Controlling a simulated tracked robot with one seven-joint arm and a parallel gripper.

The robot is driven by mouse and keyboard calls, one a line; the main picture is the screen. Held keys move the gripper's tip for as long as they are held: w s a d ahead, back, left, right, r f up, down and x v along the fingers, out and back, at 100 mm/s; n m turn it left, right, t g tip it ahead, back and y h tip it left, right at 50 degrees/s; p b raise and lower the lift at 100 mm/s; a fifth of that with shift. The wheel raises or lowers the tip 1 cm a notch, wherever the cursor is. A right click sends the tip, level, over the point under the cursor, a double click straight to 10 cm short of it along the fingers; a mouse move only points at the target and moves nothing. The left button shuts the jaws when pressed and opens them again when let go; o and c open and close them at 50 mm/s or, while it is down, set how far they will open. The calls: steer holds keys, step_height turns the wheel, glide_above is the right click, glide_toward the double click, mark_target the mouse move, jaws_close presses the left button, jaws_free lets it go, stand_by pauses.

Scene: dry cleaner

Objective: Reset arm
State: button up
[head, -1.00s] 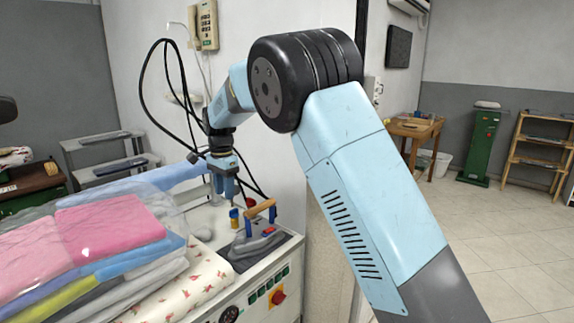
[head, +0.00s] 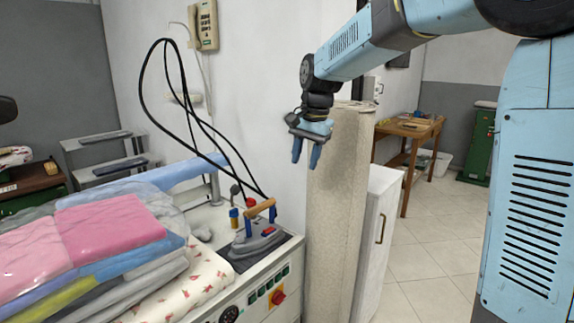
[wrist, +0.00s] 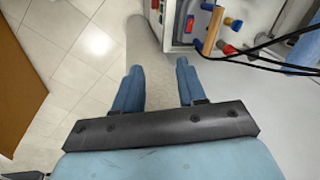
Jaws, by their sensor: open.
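My blue arm reaches in from the upper right of the head view.
An iron (head: 256,238) with an orange handle stands on the ironing station (head: 262,290), its black cables looping above. Folded laundry (head: 110,235) is stacked at left. Tiled floor (head: 435,250) is open at right.

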steer(key=s+d+r+n+t, duration=0.2)
steer(key=s+d+r, duration=0.1)
steer(key=s+d, duration=0.95)
steer(key=s+d+f+n+t, duration=0.1)
steer(key=s+d+f, duration=0.1)
steer(key=s, duration=0.5)
steer(key=s+d+f+n+t+h, duration=0.1)
steer(key=s+d+f+n, duration=0.1)
steer(key=s, duration=0.6)
steer(key=shift+d+f+h, duration=0.3)
steer(key=shift+d+f, duration=0.2)
steer(key=shift+d, duration=0.6)
